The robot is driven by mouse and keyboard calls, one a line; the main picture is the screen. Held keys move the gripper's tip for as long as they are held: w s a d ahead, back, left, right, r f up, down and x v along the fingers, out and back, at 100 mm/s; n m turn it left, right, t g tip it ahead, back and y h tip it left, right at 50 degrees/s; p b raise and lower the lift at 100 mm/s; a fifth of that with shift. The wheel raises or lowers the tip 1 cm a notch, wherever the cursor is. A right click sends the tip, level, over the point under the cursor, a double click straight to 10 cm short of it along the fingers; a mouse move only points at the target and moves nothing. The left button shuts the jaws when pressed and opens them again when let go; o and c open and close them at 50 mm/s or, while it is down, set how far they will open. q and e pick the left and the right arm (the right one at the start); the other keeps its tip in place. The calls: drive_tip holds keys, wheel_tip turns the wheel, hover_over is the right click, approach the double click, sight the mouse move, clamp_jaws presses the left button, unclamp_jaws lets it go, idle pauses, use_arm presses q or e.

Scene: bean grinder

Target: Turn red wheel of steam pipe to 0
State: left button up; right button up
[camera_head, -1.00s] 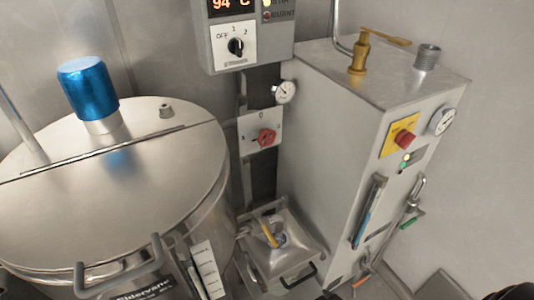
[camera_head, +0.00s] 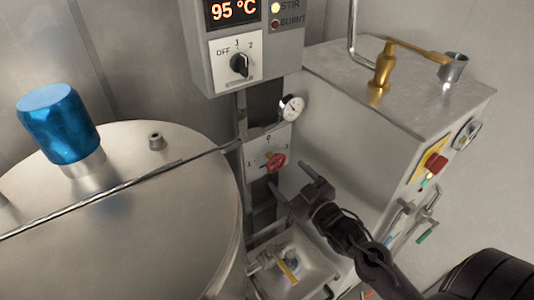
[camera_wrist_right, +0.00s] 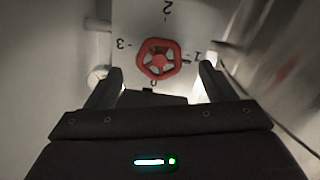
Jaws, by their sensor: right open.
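The red wheel (camera_head: 275,162) sits on a pale plate (camera_head: 257,153) on the steam pipe, below a small round gauge. In the right wrist view the red wheel (camera_wrist_right: 158,59) is ahead of my fingers, roughly centred between them. My left gripper is not in view.
A large metal vat with a blue motor (camera_head: 60,122) fills the left. A grey cabinet with a brass valve (camera_head: 382,70) stands right. A control box (camera_head: 238,35) reading 95 °C hangs above. A small metal hopper (camera_head: 309,272) lies below my right gripper.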

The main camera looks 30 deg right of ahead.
sight(278, 165)
drive_tip(key=shift+w+r, duration=0.25)
drive_tip(key=shift+w, duration=0.05)
drive_tip(key=w, duration=0.2)
drive_tip(key=w+p, duration=0.1)
drive_tip(key=shift+w+a+r, duration=0.1)
drive_tip(key=shift+w+a, duration=0.05)
drive_tip(key=shift+a, duration=0.1)
drive_tip(key=shift+w+a, duration=0.2)
drive_tip(key=shift+w, duration=1.05)
drive_tip(key=shift+f, duration=0.2)
drive_tip(key=shift+w, duration=0.1)
drive_tip(key=c, duration=1)
use_arm(q)
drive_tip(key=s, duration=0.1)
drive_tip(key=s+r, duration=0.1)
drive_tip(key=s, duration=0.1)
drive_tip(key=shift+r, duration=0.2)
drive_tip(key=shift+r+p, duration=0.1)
drive_tip(key=shift+p, duration=0.2)
